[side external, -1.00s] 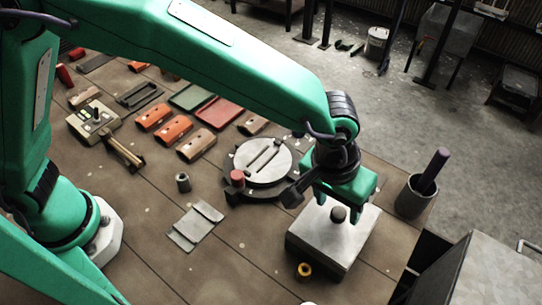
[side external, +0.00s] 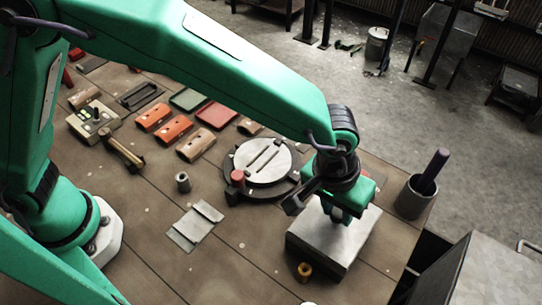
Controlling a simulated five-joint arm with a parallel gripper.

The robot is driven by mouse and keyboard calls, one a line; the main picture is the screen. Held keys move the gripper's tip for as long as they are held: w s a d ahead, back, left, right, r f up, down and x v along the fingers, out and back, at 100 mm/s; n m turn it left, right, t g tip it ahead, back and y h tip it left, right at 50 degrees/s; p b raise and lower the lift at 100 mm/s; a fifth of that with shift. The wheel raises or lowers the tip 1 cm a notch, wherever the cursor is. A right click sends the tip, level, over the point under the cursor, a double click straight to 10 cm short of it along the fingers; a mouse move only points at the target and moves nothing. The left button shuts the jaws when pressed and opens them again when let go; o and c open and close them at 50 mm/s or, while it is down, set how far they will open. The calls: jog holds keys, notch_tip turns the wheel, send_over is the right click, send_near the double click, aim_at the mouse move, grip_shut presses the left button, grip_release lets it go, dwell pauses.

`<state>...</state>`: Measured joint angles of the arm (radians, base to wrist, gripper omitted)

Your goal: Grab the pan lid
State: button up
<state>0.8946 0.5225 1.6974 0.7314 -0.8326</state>
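The pan lid appears to be the square silver metal cover (side external: 318,238) with a small dark knob, at the right front of the table. My gripper (side external: 341,216) is directly over its middle, pointing down, with its fingers at the knob's height. The green fingers and gripper body cover most of the knob. Whether the fingers are closed on the knob or only around it cannot be made out. The cover rests flat, with no visible lift.
A round metal plate in a black ring (side external: 262,162) with a red knob (side external: 238,178) lies left of my gripper. A grey cup with a purple rod (side external: 414,198) stands right. The front middle of the table is mostly clear.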

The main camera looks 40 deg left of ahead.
aim_at(337, 213)
jog(key=shift+r, duration=0.15)
grip_shut()
jog(key=shift+r, duration=0.45)
notch_tip(337, 213, up, 3)
jog(key=shift+r, duration=0.15)
jog(key=s+d+r, duration=0.1)
jog(key=s+r, duration=0.5)
jog(key=s, duration=0.5)
jog(key=shift+s+d+r, duration=0.3)
jog(key=shift+w, duration=0.1)
